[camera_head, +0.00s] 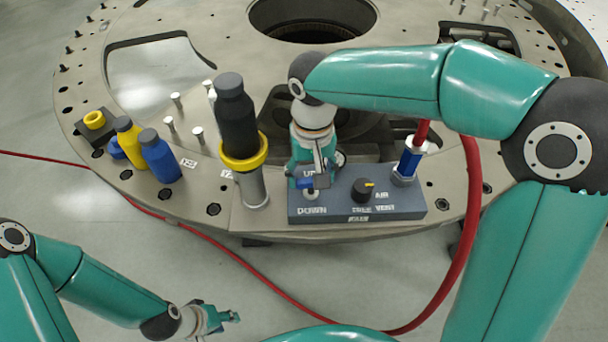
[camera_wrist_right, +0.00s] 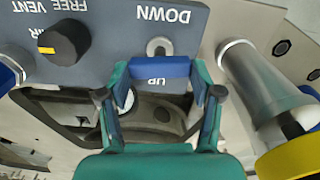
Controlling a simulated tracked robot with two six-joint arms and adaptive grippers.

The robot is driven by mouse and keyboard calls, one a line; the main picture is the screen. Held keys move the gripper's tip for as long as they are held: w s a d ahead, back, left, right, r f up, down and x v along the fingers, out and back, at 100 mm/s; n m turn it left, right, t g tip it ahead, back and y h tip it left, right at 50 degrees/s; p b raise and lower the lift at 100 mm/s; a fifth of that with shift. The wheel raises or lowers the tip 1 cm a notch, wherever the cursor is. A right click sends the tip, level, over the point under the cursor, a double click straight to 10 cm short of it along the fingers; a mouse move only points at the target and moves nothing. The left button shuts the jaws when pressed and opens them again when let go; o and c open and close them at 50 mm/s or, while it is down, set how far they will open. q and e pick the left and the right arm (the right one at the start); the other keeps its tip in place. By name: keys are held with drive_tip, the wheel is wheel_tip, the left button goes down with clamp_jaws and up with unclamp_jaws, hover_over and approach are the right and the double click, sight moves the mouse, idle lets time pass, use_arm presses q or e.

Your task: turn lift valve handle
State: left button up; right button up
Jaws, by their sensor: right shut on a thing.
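The lift valve handle is a small blue lever (camera_head: 304,183) on the grey control panel (camera_head: 390,210), between the words UP and DOWN. In the right wrist view the blue handle (camera_wrist_right: 160,68) lies crosswise between the fingers, beside its round metal pivot (camera_wrist_right: 159,47). My right gripper (camera_head: 311,178) reaches down to the panel and is shut on the handle; its fingers also show in the right wrist view (camera_wrist_right: 163,85). My left gripper (camera_head: 228,317) is low at the front, away from the plate and apart from the panel; its finger gap is too small to tell.
A black knob (camera_head: 362,190) marked FREE VENT and AIR sits right of the handle. A blue fitting (camera_head: 408,162) joins a red hose (camera_head: 465,240). A tall black-topped cylinder (camera_head: 237,120) with a yellow ring stands close left. Yellow and blue bottles (camera_head: 160,157) stand farther left.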

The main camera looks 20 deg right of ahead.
sight(311, 178)
drive_tip(key=shift+m, duration=0.7)
drive_tip(key=o, duration=1.1)
drive_tip(key=shift+a, duration=0.1)
drive_tip(key=shift+o, duration=0.2)
wheel_tip(311, 178, up, 12)
drive_tip(key=shift+f, duration=0.1)
